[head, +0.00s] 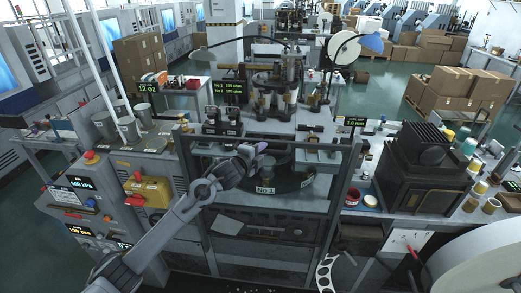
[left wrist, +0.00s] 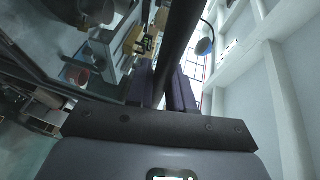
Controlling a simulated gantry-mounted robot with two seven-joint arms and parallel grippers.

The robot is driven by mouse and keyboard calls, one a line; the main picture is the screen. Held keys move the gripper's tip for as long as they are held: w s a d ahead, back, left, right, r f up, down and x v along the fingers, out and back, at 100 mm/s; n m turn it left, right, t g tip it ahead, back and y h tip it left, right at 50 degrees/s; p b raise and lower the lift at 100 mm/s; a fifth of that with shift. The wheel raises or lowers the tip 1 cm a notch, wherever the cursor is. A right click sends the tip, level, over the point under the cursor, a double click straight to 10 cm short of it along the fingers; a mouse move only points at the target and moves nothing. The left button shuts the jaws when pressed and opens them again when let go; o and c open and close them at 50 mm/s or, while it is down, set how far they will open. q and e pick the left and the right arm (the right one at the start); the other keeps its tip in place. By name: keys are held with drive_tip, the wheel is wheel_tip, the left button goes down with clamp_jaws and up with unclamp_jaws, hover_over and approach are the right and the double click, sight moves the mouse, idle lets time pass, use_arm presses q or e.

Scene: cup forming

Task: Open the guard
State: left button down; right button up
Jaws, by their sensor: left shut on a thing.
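The guard (head: 341,190) is a dark-framed front on the machine in the middle of the head view. The station marked No 1 and a round dark table show through it. My left gripper (head: 256,152) is at the upper part of this frame, left of its middle. In the left wrist view its purple-grey fingers (left wrist: 162,88) are shut on a dark bar (left wrist: 178,45) that runs between them. I take this bar to be part of the guard; the exact grip point is partly hidden by the fingers. My right gripper is not in view.
A control console with a yellow box (head: 147,192) stands left of the guard. A dark machine (head: 424,160) stands on the bench to the right, beside several cups. A large white roll (head: 480,262) fills the lower right corner. Cartons stand farther back.

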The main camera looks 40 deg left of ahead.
use_arm(q)
drive_tip(key=b, duration=1.9)
approach(266, 212)
drive_tip(key=w, duration=0.3)
drive_tip(key=w+a, duration=0.1)
drive_tip(key=w, duration=0.1)
drive_tip(key=shift+r, duration=0.35)
drive_tip(key=shift+f+b, duration=0.4)
drive_tip(key=shift+f, duration=0.35)
drive_tip(key=c, duration=1.1)
unclamp_jaws()
drive_tip(key=shift+r, duration=0.1)
drive_tip(key=shift+s, duration=0.1)
drive_tip(key=p+v, duration=0.1)
drive_tip(key=v, duration=0.9)
drive_tip(key=shift+s+p, duration=0.35)
drive_tip(key=shift+r, duration=0.1)
